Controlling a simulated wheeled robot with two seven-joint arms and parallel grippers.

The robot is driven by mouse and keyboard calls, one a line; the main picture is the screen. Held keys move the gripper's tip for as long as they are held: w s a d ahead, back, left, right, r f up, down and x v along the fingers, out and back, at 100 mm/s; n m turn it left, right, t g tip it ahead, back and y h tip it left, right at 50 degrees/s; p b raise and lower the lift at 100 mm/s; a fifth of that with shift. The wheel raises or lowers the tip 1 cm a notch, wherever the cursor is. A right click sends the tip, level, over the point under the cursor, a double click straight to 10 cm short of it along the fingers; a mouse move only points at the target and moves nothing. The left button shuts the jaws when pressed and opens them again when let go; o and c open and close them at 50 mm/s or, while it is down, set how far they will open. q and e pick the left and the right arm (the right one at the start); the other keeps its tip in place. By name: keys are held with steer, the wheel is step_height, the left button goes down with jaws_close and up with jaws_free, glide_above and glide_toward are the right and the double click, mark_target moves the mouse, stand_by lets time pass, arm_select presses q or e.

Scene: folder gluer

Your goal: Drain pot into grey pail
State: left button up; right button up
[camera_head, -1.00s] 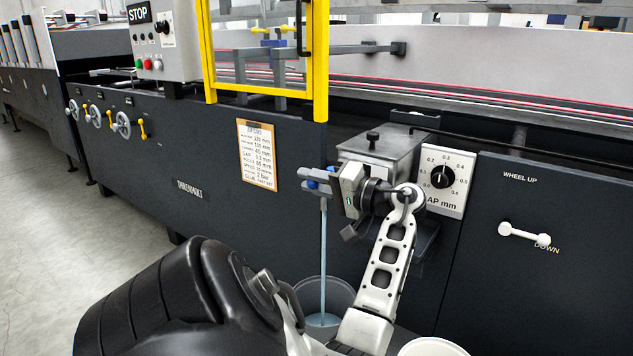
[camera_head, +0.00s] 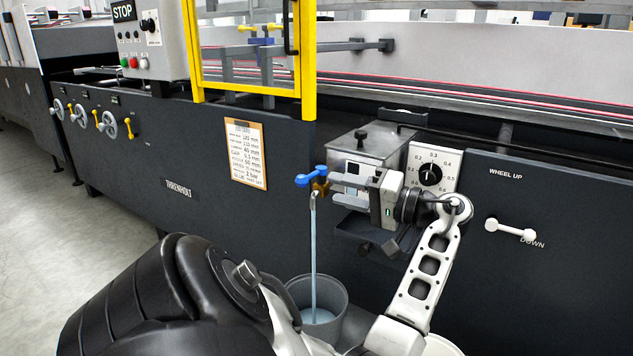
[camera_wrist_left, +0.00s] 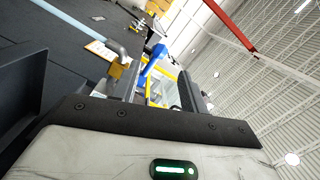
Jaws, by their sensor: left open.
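The metal pot (camera_head: 375,146) with a knobbed lid is mounted on the dark machine front. A brass valve with a blue lever (camera_head: 311,178) and a bent spout sits at its left side. A pale blue stream runs from the spout down into the grey pail (camera_head: 343,303), and liquid shows at its bottom. My left gripper (camera_head: 338,186) is open beside the valve, to its right and in front of the pot. In the left wrist view the blue lever (camera_wrist_left: 152,62) shows beyond the open fingers, with the spout (camera_wrist_left: 116,48) at its left. My right gripper is not in view.
A gap dial panel (camera_head: 434,172) and a white wheel lever (camera_head: 511,230) are right of the pot. A paper sheet (camera_head: 246,155) hangs to the left, below a yellow guard frame (camera_head: 308,60). Floor at the left is clear.

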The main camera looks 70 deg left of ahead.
arm_select(q)
steer(key=v, duration=0.6)
steer(key=shift+w+d, duration=0.1)
steer(key=shift+d, duration=0.05)
